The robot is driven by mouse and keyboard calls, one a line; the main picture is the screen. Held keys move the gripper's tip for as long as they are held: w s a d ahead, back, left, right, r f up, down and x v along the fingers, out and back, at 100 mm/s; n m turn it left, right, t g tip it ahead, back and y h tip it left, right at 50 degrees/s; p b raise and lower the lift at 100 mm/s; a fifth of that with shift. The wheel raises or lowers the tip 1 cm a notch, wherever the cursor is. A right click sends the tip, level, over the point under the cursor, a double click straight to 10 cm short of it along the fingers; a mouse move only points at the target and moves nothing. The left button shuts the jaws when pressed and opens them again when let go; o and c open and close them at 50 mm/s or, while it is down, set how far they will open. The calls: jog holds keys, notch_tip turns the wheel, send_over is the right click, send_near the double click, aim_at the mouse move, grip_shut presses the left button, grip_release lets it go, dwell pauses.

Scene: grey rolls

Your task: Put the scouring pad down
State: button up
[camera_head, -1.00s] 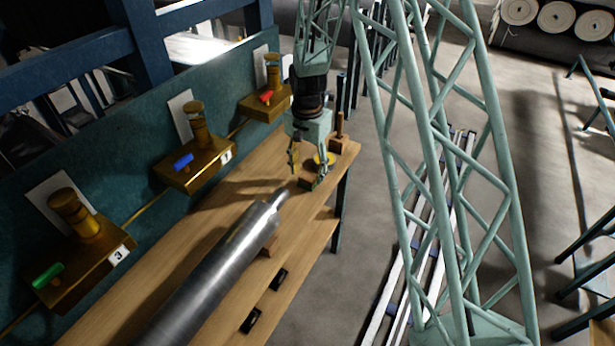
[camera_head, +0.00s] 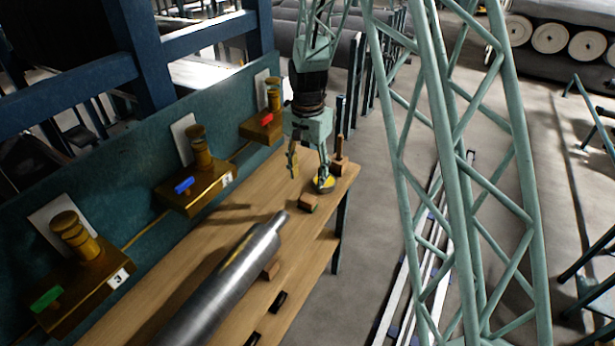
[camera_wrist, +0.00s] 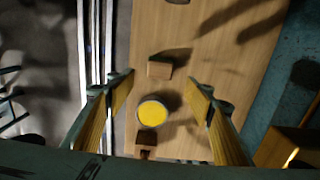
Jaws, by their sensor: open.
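The scouring pad seems to be the small brownish block (camera_head: 308,202) on the wooden bench, just beyond the tip of the steel roll. In the wrist view a small block (camera_wrist: 159,69) lies flat on the bench, near the line between my fingertips. My gripper (camera_head: 308,174) is open and empty above the bench. It is apart from the block, with its fingers spread to either side in the wrist view (camera_wrist: 160,84).
A round yellow-topped thing (camera_wrist: 153,113) stands close to the block, with a wooden block bearing a peg (camera_head: 339,165) beyond. The steel roll (camera_head: 228,279) lies along the bench (camera_head: 207,246). Brass fixtures with red, blue and green handles line the teal panel (camera_head: 140,196).

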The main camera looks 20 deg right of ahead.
dwell(0.6)
jog(key=s+r+n+t, duration=0.1)
jog(key=s+r+n, duration=0.1)
jog(key=s+r, duration=0.9)
jog(key=s+r+n+t, duration=0.1)
jog(key=s+r+n, duration=0.1)
jog(key=s+r, duration=0.95)
jog(key=s+r+n, duration=0.1)
jog(key=s+r, duration=0.3)
jog(key=s, duration=0.4)
jog(key=s+r+n+t, duration=0.1)
jog(key=s+r, duration=0.3)
jog(key=s, duration=0.4)
jog(key=s+r+n, duration=0.3)
jog(key=s+r, duration=0.1)
jog(key=s, duration=0.4)
jog(key=shift+s+t, duration=0.2)
jog(key=shift+t, duration=0.2)
jog(key=shift+f, duration=0.1)
